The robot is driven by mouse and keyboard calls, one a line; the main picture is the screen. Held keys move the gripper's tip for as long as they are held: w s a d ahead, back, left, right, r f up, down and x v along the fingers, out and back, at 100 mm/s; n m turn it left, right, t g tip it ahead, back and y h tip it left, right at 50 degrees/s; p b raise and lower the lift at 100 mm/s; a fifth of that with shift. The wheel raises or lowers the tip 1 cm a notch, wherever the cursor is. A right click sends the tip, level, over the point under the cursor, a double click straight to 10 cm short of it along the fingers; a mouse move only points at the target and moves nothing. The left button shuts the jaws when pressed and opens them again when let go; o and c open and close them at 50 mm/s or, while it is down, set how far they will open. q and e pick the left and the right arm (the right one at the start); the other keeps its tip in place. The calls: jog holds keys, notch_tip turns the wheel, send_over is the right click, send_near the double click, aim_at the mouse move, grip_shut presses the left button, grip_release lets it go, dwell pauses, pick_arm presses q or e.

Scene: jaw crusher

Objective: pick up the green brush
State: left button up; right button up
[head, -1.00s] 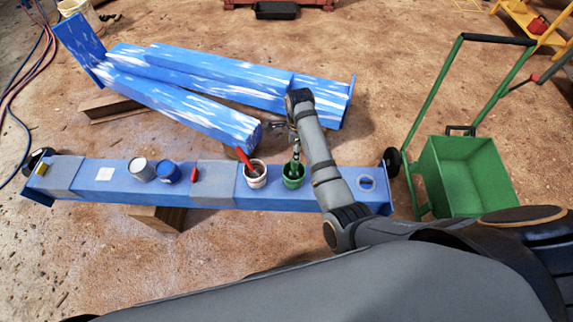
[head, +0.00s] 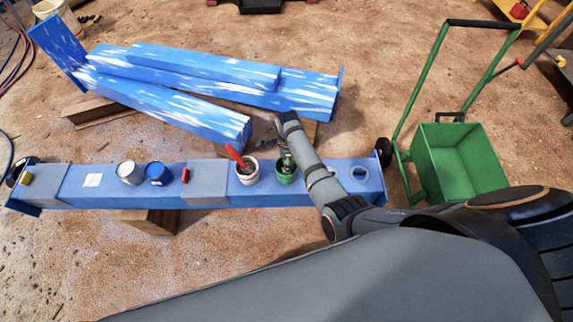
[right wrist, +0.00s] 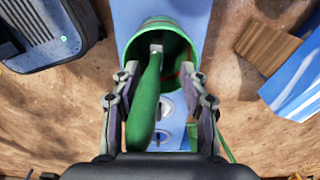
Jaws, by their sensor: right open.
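The green brush (right wrist: 145,105) stands in a green pot (head: 285,180) on the blue beam. In the right wrist view its handle points toward the camera, and the pot (right wrist: 190,30) opens behind it. My right gripper (right wrist: 158,78) is open, with one finger on each side of the handle and the handle nearer the left finger. In the head view my right gripper (head: 282,142) is above the green pot; the wrist partly hides it and the brush is hard to make out. My left gripper is not in view.
A white pot with a red-handled brush (head: 236,157) stands just left of the green pot. Further left on the blue beam (head: 325,178) are a grey can (head: 130,173), a blue can (head: 157,173) and a red item (head: 185,175). A green cart (head: 455,165) stands right.

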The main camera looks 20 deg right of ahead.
grip_shut()
dwell(0.5)
